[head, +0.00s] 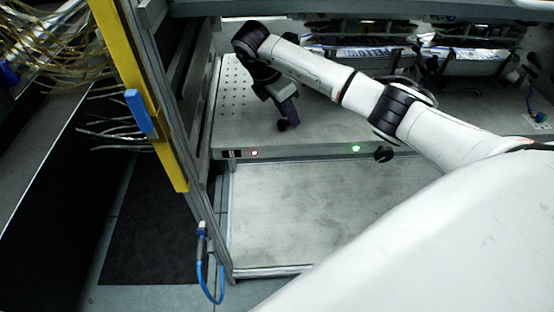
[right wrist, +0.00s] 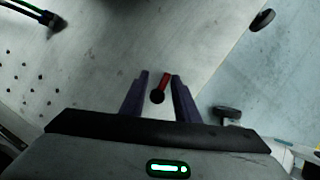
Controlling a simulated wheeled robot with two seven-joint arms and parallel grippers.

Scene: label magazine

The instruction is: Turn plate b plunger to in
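A small plunger with a red shaft and a round black end (right wrist: 157,97) shows in the right wrist view, between my right gripper's fingers. I cannot read any label saying which plate it belongs to. My right gripper (right wrist: 159,76) has two dark purple fingers, apart, one on each side of the plunger, with a gap visible at the left finger. In the head view my right gripper (head: 286,118) points down over the grey bench, near its front edge, and largely hides the plunger. My left gripper is not in view.
The grey bench (head: 330,120) has a perforated area at left and red (head: 254,153) and green (head: 356,149) lights on its front edge. A black knob (head: 383,154) sits at that edge. Silver-wrapped packs (head: 360,50) lie behind. A yellow post (head: 135,80) stands left.

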